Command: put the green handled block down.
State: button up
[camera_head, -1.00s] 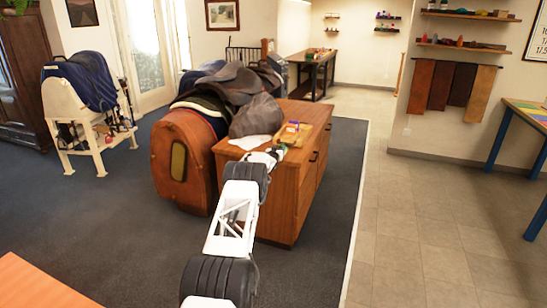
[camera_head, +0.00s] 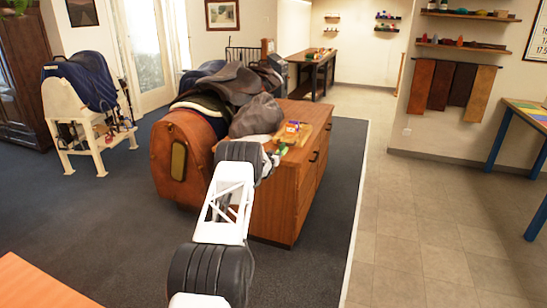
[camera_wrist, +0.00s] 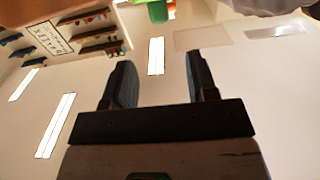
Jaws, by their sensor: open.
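A small green thing (camera_head: 282,149), likely the green handled block, is at the near edge of the wooden cabinet top in the head view. In the wrist view, a green piece (camera_wrist: 158,10) shows at the top edge, beyond my fingertips and roughly midway between them. My gripper (camera_wrist: 160,75) is open, with nothing between its two dark fingers. In the head view my gripper is small and partly hidden by my arm near the cabinet's front edge. The block's handle cannot be made out, nor exactly what it rests on.
The wooden cabinet (camera_head: 290,190) carries a grey sack (camera_head: 256,115) and a yellowish board (camera_head: 291,134) with a small purple item (camera_head: 293,125). A saddle (camera_head: 233,82) lies on the brown leather stand (camera_head: 180,165) to the left. Tiled floor on the right is clear.

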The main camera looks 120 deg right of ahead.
jog(key=shift+v, duration=0.9)
dwell(0.6)
